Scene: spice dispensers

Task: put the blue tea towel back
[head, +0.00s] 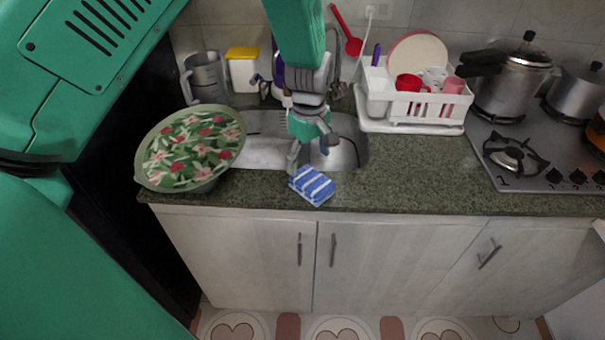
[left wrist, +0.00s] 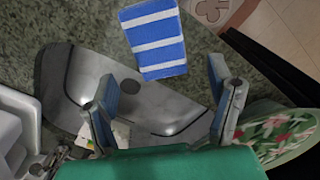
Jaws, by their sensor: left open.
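The blue tea towel (head: 313,186) has white stripes. It lies folded at the front edge of the green stone counter, just in front of the sink (head: 345,152). My left gripper (head: 310,153) is open above the sink's front edge, just behind the towel and apart from it. In the left wrist view the towel (left wrist: 153,37) lies flat on the counter, beyond the open, empty fingers (left wrist: 163,95). My right gripper is not in view.
A flower-patterned bowl or basin (head: 192,148) stands left of the sink. A white dish rack (head: 415,105) holding cups and a plate is to the right. Farther right are a stove (head: 515,155) and a pressure cooker (head: 512,82). The counter right of the towel is clear.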

